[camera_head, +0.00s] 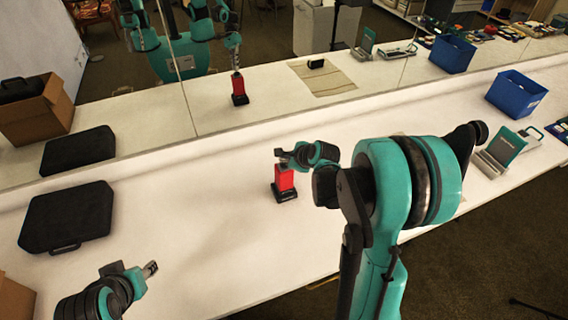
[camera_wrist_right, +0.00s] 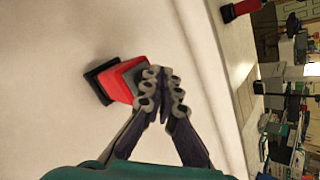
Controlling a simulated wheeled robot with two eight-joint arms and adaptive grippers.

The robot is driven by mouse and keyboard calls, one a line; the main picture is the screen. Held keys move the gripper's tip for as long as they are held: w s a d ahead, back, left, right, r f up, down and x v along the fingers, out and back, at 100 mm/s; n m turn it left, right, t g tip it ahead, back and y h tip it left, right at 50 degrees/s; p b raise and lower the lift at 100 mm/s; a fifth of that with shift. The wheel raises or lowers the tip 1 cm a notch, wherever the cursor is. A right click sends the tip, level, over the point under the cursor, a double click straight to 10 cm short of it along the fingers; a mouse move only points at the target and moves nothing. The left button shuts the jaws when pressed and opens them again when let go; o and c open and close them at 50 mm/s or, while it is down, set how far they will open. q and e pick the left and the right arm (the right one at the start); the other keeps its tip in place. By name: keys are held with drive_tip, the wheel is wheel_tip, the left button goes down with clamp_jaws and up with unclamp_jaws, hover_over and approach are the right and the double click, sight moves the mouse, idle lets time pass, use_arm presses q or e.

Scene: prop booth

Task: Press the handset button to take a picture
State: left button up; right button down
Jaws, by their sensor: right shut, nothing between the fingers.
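The red handset (camera_head: 284,180) stands upright on its black base on the white counter, near the middle of the head view. It also shows in the right wrist view (camera_wrist_right: 128,80), partly covered by a finger. My right gripper (camera_head: 281,154) is shut and empty, with its fingertips right at the top of the handset. In the right wrist view the closed fingers (camera_wrist_right: 164,88) overlap the handset's top end; I cannot tell if they touch it. The button is hidden. My left gripper (camera_head: 151,268) hangs over the counter at lower left, away from the handset; its finger opening is unclear.
A black case (camera_head: 67,216) lies on the counter at left. A blue bin (camera_head: 515,93) and a grey-green device (camera_head: 503,150) stand at far right. A mirror (camera_head: 250,75) runs along the counter's back and reflects the scene. The counter around the handset is clear.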

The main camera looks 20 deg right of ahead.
sight(285, 165)
drive_tip(key=shift+f+b, duration=0.45)
idle(0.3)
idle(0.3)
drive_tip(key=shift+r+p, duration=0.65)
drive_tip(key=shift+r, duration=0.2)
drive_tip(key=shift+r+p, duration=1.9)
drive_tip(key=shift+r, duration=0.7)
drive_tip(key=shift+f, duration=0.1)
